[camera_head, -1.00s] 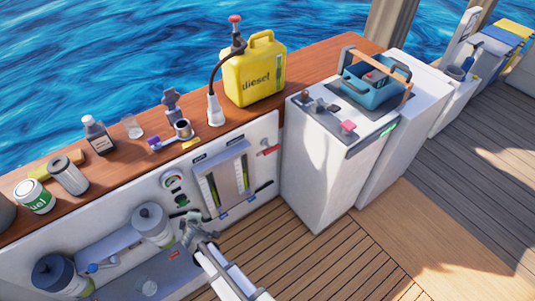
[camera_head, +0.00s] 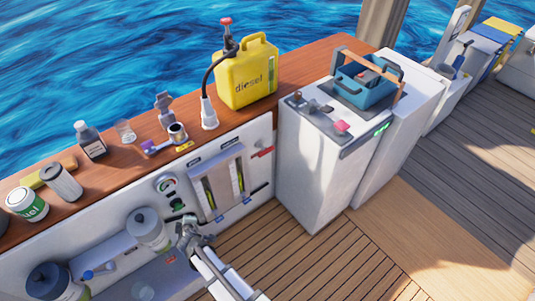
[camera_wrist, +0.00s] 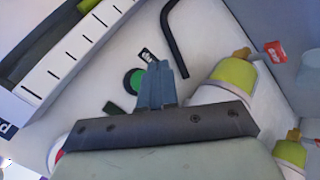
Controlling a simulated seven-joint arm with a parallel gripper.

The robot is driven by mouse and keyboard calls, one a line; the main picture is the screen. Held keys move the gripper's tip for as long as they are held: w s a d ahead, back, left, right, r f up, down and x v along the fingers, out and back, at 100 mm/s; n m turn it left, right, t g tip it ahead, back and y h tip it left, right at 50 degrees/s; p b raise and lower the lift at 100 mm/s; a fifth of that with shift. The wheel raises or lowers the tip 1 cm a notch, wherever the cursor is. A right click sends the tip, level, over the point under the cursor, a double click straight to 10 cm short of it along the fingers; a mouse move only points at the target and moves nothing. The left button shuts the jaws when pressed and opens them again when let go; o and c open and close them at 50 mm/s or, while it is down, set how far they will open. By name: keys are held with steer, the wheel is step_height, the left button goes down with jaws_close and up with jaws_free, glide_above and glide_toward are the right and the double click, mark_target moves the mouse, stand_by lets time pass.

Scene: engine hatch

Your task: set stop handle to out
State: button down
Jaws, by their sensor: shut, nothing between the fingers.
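A small red handle (camera_head: 262,152) sticks out at the upper right of the white engine panel (camera_head: 262,130); it looks like the stop handle, but its label is too small to read. My gripper (camera_head: 187,229) is low in front of the panel, left of and below that handle and apart from it. In the wrist view my gripper (camera_wrist: 157,78) has its fingers together with nothing between them. They point at the white panel near a round green button (camera_wrist: 135,80) and a bent black bar (camera_wrist: 174,38). The red handle is not identifiable in the wrist view.
The gauge box with two upright tubes (camera_head: 222,182) lies between my gripper and the red handle. The white cabinet (camera_head: 318,160) stands to the right. A yellow diesel can (camera_head: 245,78) sits on the wooden ledge above.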

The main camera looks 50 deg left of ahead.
steer(key=c, duration=1.9)
jaws_free()
steer(key=shift+o, duration=0.9)
steer(key=o, duration=0.8)
steer(key=w, duration=0.3)
steer(key=w+a+n+y, duration=0.1)
steer(key=w, duration=0.3)
steer(key=w+a+r+n+y, duration=0.1)
steer(key=w, duration=0.3)
steer(key=shift+a, duration=0.1)
steer(key=shift+c, duration=0.2)
steer(key=shift+o, duration=0.4)
steer(key=w, duration=0.3)
steer(key=w+r+n+y, duration=0.1)
steer(key=w, duration=0.3)
steer(key=w+n+y, duration=0.1)
steer(key=w, duration=0.3)
steer(key=shift+w+a+r, duration=0.1)
steer(key=shift+w+r, duration=0.15)
steer(key=shift+r, duration=0.1)
steer(key=n+g+y, duration=0.2)
steer(key=y, duration=0.3)
glide_toward(265, 149)
steer(key=a, duration=0.6)
steer(key=a+f, duration=0.1)
steer(key=a, duration=0.3)
steer(key=shift+s, duration=0.1)
jaws_close()
